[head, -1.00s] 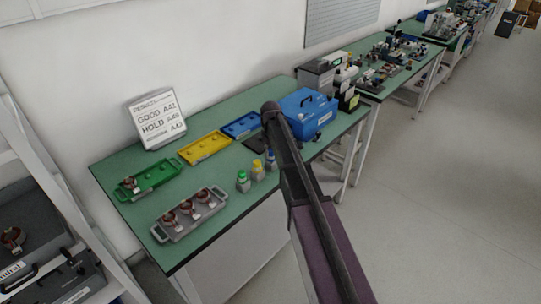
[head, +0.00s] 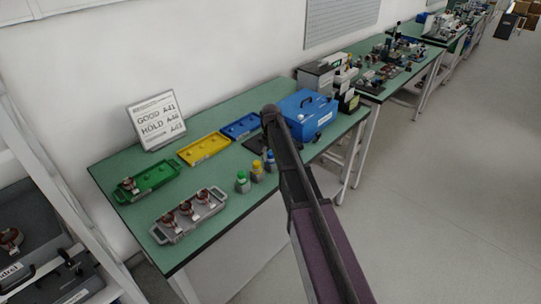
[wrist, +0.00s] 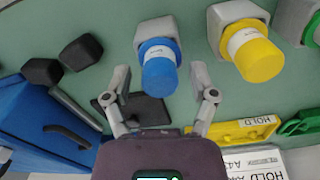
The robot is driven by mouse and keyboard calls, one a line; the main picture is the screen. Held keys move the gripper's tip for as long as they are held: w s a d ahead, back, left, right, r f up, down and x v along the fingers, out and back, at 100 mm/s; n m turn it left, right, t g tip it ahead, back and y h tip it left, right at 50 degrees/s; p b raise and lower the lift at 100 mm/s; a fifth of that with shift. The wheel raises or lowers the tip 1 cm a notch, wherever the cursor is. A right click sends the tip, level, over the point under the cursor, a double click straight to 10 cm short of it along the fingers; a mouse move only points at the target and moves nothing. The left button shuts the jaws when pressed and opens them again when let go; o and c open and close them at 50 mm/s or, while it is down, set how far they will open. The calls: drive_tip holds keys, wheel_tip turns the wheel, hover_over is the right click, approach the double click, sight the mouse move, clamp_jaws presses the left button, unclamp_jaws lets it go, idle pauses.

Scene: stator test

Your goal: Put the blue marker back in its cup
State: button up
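The blue marker (wrist: 160,70) stands in a grey cup (wrist: 155,30) in the wrist view, its blue end towards the camera and a white label band below it. In the head view the blue marker (head: 269,158) is the farthest of three in a row, beside my arm. My gripper (wrist: 159,76) is open, with one finger on each side of the blue marker. Gaps show between the fingers and the marker in the picture; I cannot tell the depth. My arm hides the gripper in the head view.
A yellow marker (wrist: 254,55) stands in its own cup close to my right finger. A green marker (head: 242,178) is at the row's near end. A blue case (head: 308,114), yellow tray (head: 203,149) and grey tray (head: 188,220) with copper-wound parts stand on the green bench.

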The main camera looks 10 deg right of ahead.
drive_tip(key=shift+r, duration=0.2)
wheel_tip(320, 180, up, 12)
drive_tip(key=p, duration=1.3)
drive_tip(key=shift+r, duration=0.2)
drive_tip(key=shift+s, duration=0.1)
idle(0.6)
drive_tip(key=s+m, duration=0.5)
drive_tip(key=s, duration=2.4)
